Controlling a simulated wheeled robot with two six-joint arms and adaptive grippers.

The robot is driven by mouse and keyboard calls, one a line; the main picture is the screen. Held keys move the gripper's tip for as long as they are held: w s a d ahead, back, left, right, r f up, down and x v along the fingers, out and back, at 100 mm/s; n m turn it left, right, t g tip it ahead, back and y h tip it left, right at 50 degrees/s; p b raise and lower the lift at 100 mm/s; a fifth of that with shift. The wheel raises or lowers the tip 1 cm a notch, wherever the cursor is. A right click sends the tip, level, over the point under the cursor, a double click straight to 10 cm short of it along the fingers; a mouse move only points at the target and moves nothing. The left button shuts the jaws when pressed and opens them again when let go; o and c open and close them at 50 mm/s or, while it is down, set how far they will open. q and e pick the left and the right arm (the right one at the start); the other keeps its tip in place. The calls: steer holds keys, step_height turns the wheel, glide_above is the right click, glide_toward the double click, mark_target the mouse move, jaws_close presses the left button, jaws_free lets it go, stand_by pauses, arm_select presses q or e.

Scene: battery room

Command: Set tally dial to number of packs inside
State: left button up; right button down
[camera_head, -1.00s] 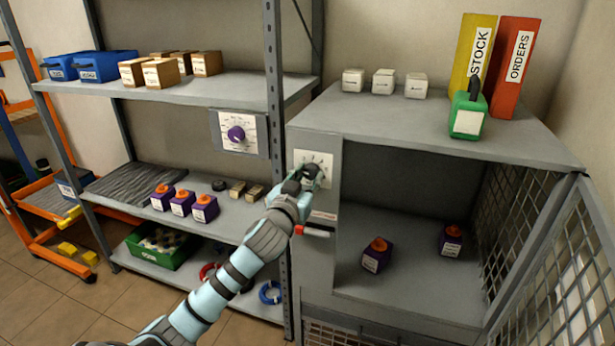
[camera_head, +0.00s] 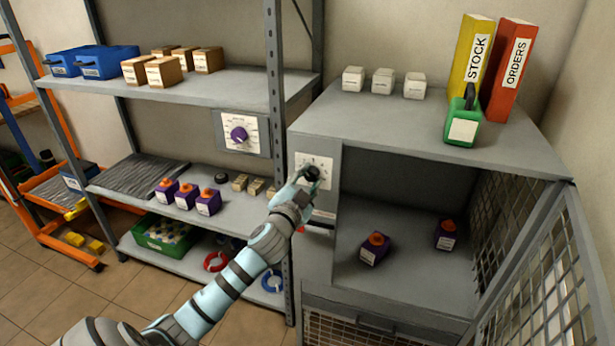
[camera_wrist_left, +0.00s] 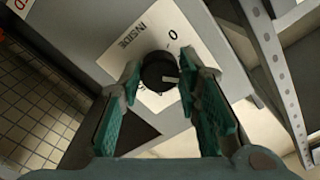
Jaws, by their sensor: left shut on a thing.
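The tally dial's black knob (camera_head: 312,173) sits on a white plate (camera_head: 326,162) on the cabinet's left front post. My left gripper (camera_head: 304,181) is at the dial, shut on the knob. In the left wrist view the knob (camera_wrist_left: 157,68) lies between the green fingers. The plate there reads "INSIDE" and "0", and the knob's white mark points right, away from the "0"; the number it points at is not readable. Two purple packs with orange tops, the left pack (camera_head: 375,249) and the right pack (camera_head: 446,235), stand inside the open cabinet. My right gripper is out of view.
A mesh door (camera_head: 540,270) stands open at the cabinet's right. The shelf rack (camera_head: 220,95) on the left carries another dial with a purple knob (camera_head: 239,134) and more purple packs (camera_head: 186,195). Binders, white boxes and a green can (camera_head: 463,128) stand on the cabinet top.

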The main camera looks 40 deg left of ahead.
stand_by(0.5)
arm_select(q)
steer(key=o, duration=1.1)
steer(key=shift+o, duration=0.2)
steer(key=v, duration=1.2)
